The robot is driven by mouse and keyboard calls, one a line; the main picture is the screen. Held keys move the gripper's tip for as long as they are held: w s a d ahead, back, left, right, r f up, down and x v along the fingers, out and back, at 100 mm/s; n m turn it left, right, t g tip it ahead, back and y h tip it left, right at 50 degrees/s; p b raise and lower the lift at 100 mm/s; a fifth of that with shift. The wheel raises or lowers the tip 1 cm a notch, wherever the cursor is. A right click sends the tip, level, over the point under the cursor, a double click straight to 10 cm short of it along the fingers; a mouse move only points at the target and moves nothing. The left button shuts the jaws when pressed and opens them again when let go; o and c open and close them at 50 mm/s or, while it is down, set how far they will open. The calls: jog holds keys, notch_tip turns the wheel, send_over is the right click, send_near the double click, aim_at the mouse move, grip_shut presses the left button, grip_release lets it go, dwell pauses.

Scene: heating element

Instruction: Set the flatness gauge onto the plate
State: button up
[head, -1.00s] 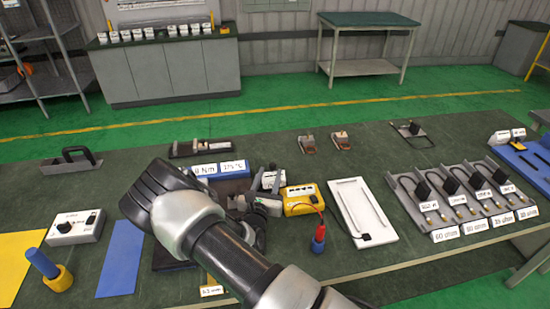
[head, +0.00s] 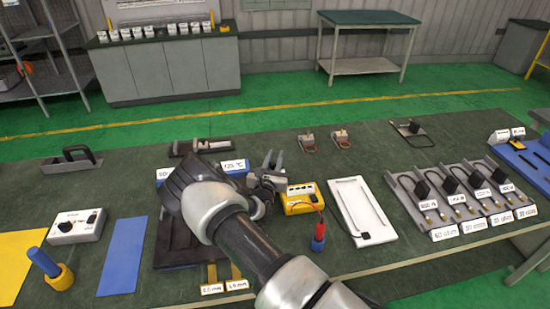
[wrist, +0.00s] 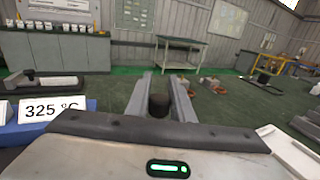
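My gripper (head: 271,160) is above the middle of the table, beside the blue block, with its two fingers pointing away from me. In the wrist view a dark cylindrical piece (wrist: 159,104) fills the gap between the fingers (wrist: 160,85) and appears to touch both. Whatever is below it is hidden by the gripper body, so I cannot tell if it belongs to the flatness gauge. A grey bar with a black handle (head: 72,158) lies at the back left. A dark flat plate (head: 178,248) lies near the front, partly behind my arm. I cannot tell which plate is meant.
A blue block (head: 235,166) with a 325 °C label (wrist: 43,110) is left of the gripper. A yellow meter (head: 302,198), a red-and-blue probe (head: 319,238) and a white tray (head: 358,210) stand to the right. A grey rack (head: 465,195) is farther right.

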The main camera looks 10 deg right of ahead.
grip_shut()
jog(key=a+b, duration=0.2)
jog(key=a, duration=0.6)
jog(key=shift+a, duration=0.3)
jog(key=o, duration=0.5)
grip_release()
jog(key=shift+a, duration=0.1)
jog(key=b+v, duration=0.1)
jog(key=v, duration=1.6)
jog(key=shift+s, duration=0.2)
